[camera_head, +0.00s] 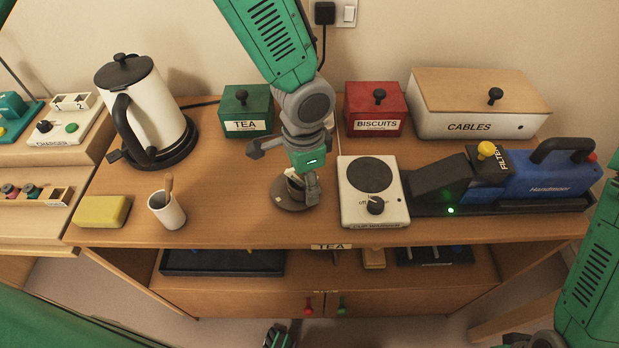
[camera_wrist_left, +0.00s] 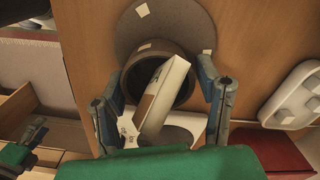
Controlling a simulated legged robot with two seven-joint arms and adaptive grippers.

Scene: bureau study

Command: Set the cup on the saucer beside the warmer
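My left gripper (camera_head: 291,172) is low over the desk, left of the white cup warmer (camera_head: 349,209). Under it a dark brown round saucer (camera_head: 290,206) lies on the desk; it also shows in the left wrist view (camera_wrist_left: 195,25). In that view a dark round cup (camera_wrist_left: 187,82) is between the spread fingers, with the saucer behind it. A pale bar (camera_wrist_left: 163,95) crosses its front. The fingers stand apart on either side, and contact is hard to judge.
A kettle (camera_head: 146,100), a pale holder (camera_head: 166,212) and a yellow sponge (camera_head: 101,211) stand to the left. A green tea box (camera_head: 246,108) and red biscuits box (camera_head: 375,107) stand behind. A blue machine (camera_head: 545,178) is right of the warmer. Bare desk lies left of the saucer.

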